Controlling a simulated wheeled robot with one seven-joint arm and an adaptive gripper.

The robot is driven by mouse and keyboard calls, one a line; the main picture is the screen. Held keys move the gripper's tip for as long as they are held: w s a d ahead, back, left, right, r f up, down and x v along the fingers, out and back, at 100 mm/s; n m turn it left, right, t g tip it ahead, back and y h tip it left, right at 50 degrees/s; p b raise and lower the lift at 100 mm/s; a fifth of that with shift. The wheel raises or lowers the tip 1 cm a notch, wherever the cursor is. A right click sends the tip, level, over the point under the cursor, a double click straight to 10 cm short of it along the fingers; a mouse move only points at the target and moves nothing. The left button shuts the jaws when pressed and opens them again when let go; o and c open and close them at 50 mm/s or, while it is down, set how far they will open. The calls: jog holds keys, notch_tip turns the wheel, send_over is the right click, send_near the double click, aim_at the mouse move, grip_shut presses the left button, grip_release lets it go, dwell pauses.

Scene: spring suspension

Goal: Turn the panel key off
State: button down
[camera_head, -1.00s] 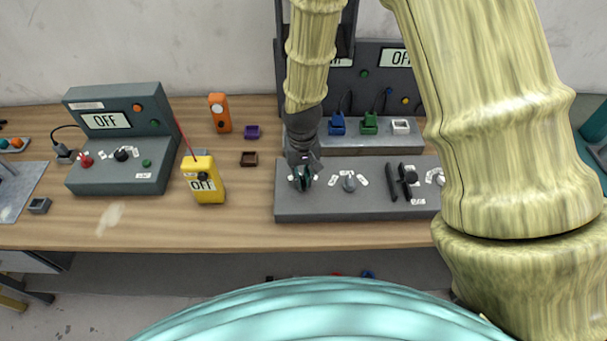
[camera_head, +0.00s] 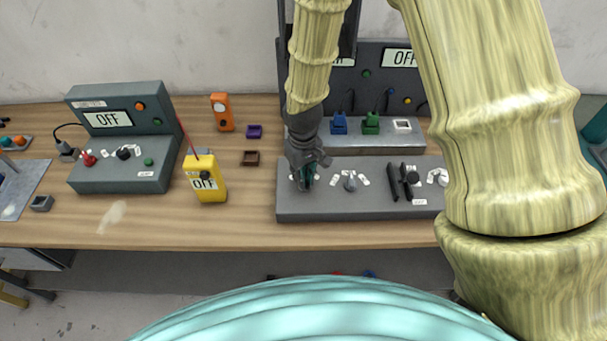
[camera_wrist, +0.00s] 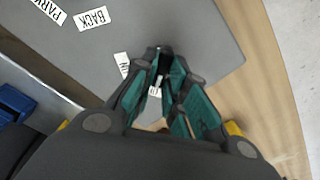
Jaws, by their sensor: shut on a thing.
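The grey control panel (camera_head: 335,208) lies along the front of the bench, and its surface also fills much of the wrist view (camera_wrist: 200,40). My gripper (camera_head: 305,183) points down at the panel's left end. In the wrist view its teal-lined fingers (camera_wrist: 160,88) are close together over a small dark thing, which I take to be the panel key. The key is almost wholly hidden by the fingers. Small white labels lie beside the fingertips, one partly covered, so the key's setting cannot be read.
Right of my gripper on the panel are a grey knob (camera_head: 350,181) and black levers (camera_head: 405,180). Blue and green plugs stand behind.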

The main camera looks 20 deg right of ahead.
jog(key=c, duration=1.4)
grip_release()
jog(key=shift+c, duration=0.2)
jog(key=shift+r, duration=0.1)
notch_tip(320, 180, up, 12)
jog(key=shift+d, duration=0.1)
